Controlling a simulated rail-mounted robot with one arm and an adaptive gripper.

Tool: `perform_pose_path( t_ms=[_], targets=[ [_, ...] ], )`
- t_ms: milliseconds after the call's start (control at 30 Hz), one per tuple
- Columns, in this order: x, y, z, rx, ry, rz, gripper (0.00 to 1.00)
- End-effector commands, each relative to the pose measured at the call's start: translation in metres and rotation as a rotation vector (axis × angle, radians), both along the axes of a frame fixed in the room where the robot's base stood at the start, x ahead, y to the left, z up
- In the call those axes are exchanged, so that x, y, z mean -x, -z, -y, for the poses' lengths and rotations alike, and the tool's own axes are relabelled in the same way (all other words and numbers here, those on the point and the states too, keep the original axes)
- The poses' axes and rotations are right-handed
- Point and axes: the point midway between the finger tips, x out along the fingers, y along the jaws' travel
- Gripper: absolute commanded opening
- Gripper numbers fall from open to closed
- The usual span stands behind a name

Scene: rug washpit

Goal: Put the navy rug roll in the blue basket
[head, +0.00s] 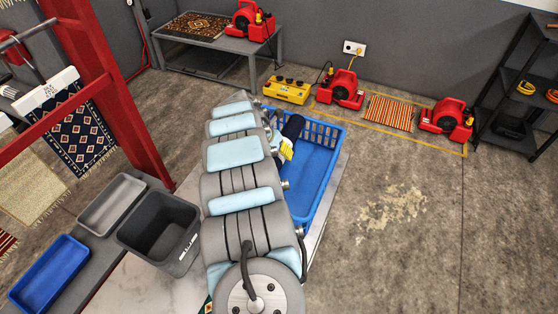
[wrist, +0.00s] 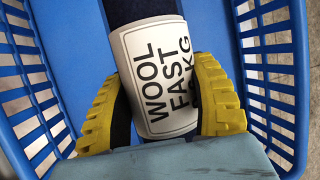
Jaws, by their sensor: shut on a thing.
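The navy rug roll (wrist: 125,10) has a white label reading "WOOL FAST" and a partly covered weight line. My gripper (wrist: 160,110), with yellow ridged finger pads, is shut on the roll around its labelled part. In the wrist view the roll lies between the slotted walls of the blue basket (wrist: 278,60), over its blue floor. In the head view a dark end of the roll (head: 293,126) shows inside the far left part of the blue basket (head: 318,175), beside my gripper (head: 285,150). My arm hides the basket's left side. Whether the roll touches the floor, I cannot tell.
A dark grey bin (head: 160,232), a grey tray (head: 111,205) and a blue tray (head: 48,274) stand at lower left. A red post (head: 115,90) rises at left. Red blowers (head: 340,90) and a yellow unit (head: 287,90) lie beyond the basket. The floor at right is clear.

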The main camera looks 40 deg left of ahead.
Motion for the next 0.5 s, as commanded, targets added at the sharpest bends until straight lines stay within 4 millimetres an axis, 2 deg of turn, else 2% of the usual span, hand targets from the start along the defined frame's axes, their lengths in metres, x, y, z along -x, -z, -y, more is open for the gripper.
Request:
perform_pose_path(
  t_ms=[167,400,500],
  targets=[
    [-0.003,0.004,-0.001,-0.002,0.001,0.001,0.18],
    [-0.004,0.031,-0.001,0.002,0.002,-0.001,0.18],
    [-0.004,0.036,-0.001,0.001,0.002,0.001,0.18]
  ],
)
